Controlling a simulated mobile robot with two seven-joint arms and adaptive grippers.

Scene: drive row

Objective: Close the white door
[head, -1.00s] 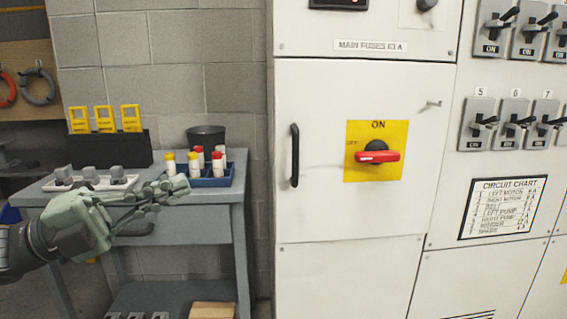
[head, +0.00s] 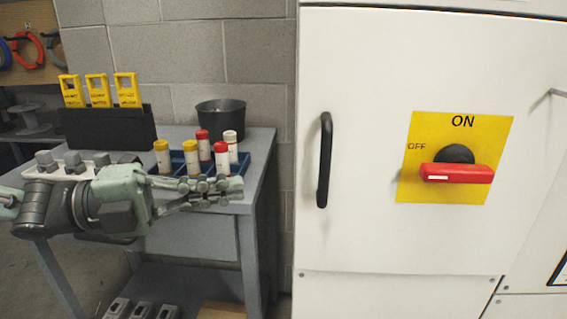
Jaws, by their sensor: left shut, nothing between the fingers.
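The white door (head: 370,80) fills the right half of the head view. It looks flush with its cabinet, with no gap that I can make out. A black upright handle (head: 324,160) is on its left side. A red rotary switch (head: 456,173) on a yellow plate (head: 432,133) is at its right, with the red bar lying level. My left gripper (head: 238,189) is shut and empty. It is left of the door and apart from the handle, in front of the table's right part. My right gripper is not in view.
A grey table (head: 262,150) stands left of the cabinet. A metal latch (head: 556,94) shows at the right.

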